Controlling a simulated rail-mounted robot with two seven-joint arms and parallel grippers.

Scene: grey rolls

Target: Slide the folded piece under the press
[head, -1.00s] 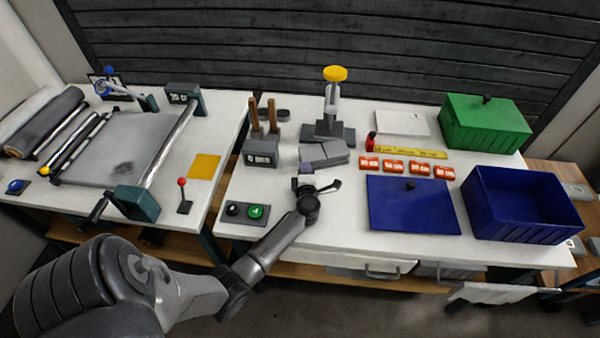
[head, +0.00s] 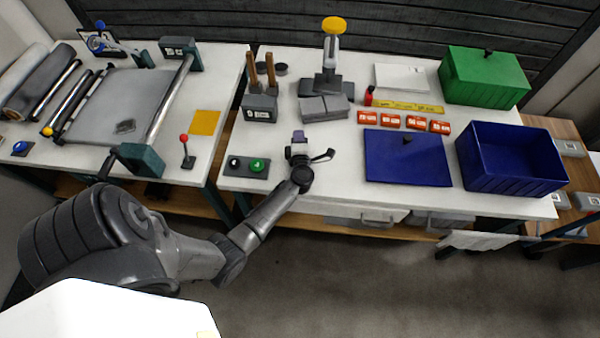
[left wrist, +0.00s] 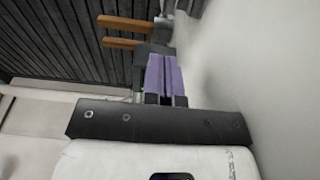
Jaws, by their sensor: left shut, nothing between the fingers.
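The grey folded piece (head: 326,108) lies on the white table, right in front of the press (head: 327,84), which has a dark base and a yellow knob. Its back edge is close against the base; I cannot tell whether any of it is under the press. My left gripper (head: 297,137) is shut and empty, in front of and a little left of the folded piece, with a gap between them. Its purple fingers (left wrist: 163,76) show pressed together in the left wrist view, where I cannot make out the folded piece. My right gripper is not in view.
A grey block with wooden handles (head: 261,106) stands left of the press. A button box (head: 247,166) is near the front edge. Right are a red bottle (head: 368,96), orange tags (head: 390,121), a blue panel (head: 406,158), a blue bin (head: 512,160) and a green box (head: 483,80).

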